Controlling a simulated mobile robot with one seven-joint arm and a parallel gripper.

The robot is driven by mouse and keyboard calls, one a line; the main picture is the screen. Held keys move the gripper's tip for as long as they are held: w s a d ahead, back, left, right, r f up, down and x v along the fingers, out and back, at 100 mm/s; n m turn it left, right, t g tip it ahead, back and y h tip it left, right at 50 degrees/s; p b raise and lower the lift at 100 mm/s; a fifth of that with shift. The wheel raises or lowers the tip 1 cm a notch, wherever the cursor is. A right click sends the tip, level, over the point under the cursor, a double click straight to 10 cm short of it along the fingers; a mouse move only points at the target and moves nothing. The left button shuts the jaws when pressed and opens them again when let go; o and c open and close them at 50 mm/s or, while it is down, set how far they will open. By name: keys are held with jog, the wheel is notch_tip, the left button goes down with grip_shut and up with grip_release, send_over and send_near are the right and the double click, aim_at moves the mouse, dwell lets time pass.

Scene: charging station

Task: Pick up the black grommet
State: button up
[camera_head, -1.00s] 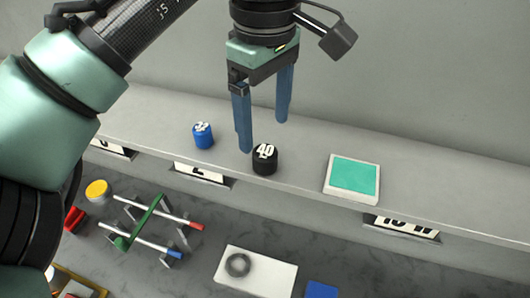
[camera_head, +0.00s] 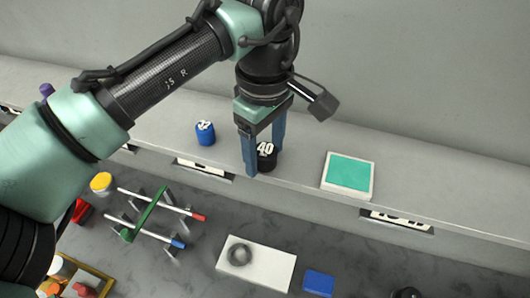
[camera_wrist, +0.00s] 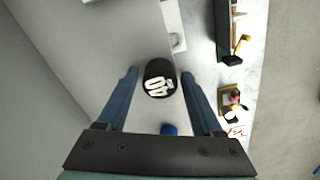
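A short black cylinder marked 40 (camera_head: 267,157), the black piece at my gripper, stands upright on the grey ledge. It also shows in the wrist view (camera_wrist: 160,78), between the fingertips. My gripper (camera_head: 264,152) points down over the ledge with its two blue fingers apart. In the wrist view my gripper (camera_wrist: 160,76) has one finger on each side of the cylinder, with visible gaps and no clear contact. In the head view the near finger stands just left of the cylinder, and the far finger is partly behind it.
A blue cylinder (camera_head: 205,133) stands left on the ledge (camera_head: 310,150); a white-edged green pad (camera_head: 348,175) lies right. Below are a dark ring (camera_head: 240,255) on a white block (camera_head: 270,268), a blue block (camera_head: 319,283) and a rack with pens (camera_head: 150,215).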

grip_shut()
